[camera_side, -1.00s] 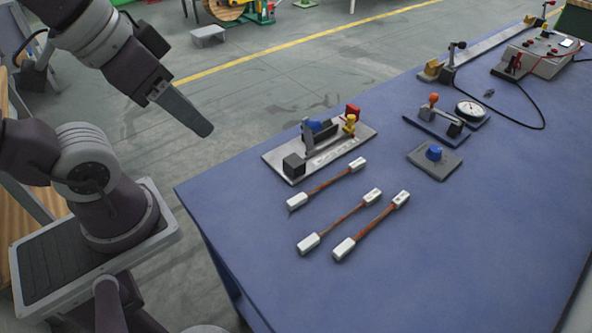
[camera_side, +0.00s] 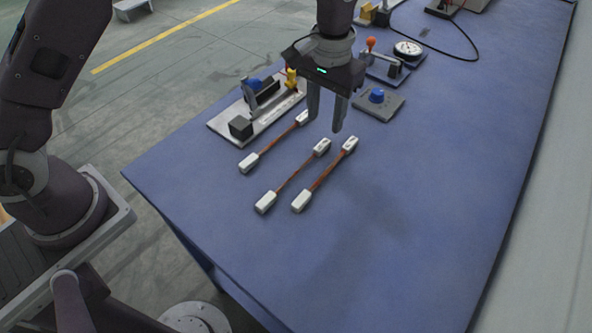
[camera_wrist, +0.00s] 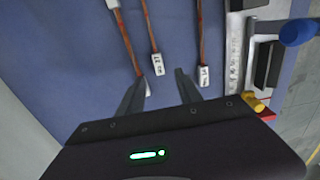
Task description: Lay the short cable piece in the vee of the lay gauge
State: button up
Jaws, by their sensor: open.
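Three copper-coloured cable pieces with white end blocks lie side by side on the blue table: a left one (camera_side: 276,140), a middle one (camera_side: 294,175) and a right one (camera_side: 326,174). I cannot tell which is the short one. My gripper (camera_side: 326,122) is open and empty, pointing down over their far ends. In the wrist view my gripper (camera_wrist: 160,80) has the middle piece's labelled end (camera_wrist: 156,63) ahead between its fingers. A dial fixture (camera_side: 407,48) with an orange-knobbed lever stands behind; I cannot tell whether it is the lay gauge, and no vee is clear.
A metal plate (camera_side: 222,123) with a black block, clamp and blue and yellow parts lies left of the cables. A grey pad (camera_side: 392,104) with a blue knob lies behind right. The table's front and right are clear.

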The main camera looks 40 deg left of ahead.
aim_at(322, 144)
jog(key=f, duration=0.7)
jog(key=shift+s+d, duration=0.1)
jog(key=shift+s, duration=0.15)
grip_shut()
